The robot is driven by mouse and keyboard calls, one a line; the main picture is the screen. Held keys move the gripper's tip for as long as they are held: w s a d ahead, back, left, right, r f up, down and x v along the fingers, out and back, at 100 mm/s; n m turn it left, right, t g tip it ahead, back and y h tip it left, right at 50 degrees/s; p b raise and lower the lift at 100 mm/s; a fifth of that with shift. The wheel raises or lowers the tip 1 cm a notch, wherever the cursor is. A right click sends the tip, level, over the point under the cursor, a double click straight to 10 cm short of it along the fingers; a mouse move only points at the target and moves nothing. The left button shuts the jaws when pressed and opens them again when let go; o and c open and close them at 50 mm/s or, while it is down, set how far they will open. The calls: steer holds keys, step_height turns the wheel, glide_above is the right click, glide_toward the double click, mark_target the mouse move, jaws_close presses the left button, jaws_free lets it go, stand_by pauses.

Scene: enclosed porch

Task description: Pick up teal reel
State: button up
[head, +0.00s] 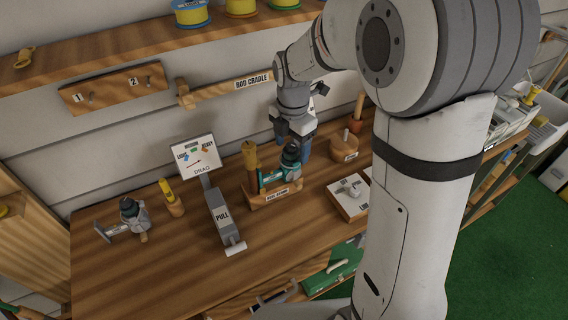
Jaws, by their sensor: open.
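A teal reel (271,179) with a dark round part on top sits on a small wooden stand (277,196) with a printed label, on the workbench. My gripper (292,145) is open, pointing down just above and behind the teal reel, overlapping its upper part in the head view. I cannot tell from this view whether the fingers touch it. Nothing shows held between them. A second reel (133,213), grey with a dark spool, lies at the left of the bench.
An upright wooden handle (250,160) stands close left of the teal reel. A drag gauge with a PULL bar (221,217) is further left. A round wooden block (344,147) and a white-topped box (348,195) are to the right. The bench front is mostly clear.

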step_height(320, 180, down, 3)
steer(key=shift+s+a+f, duration=0.1)
steer(key=shift+f, duration=0.05)
steer(key=c, duration=1.1)
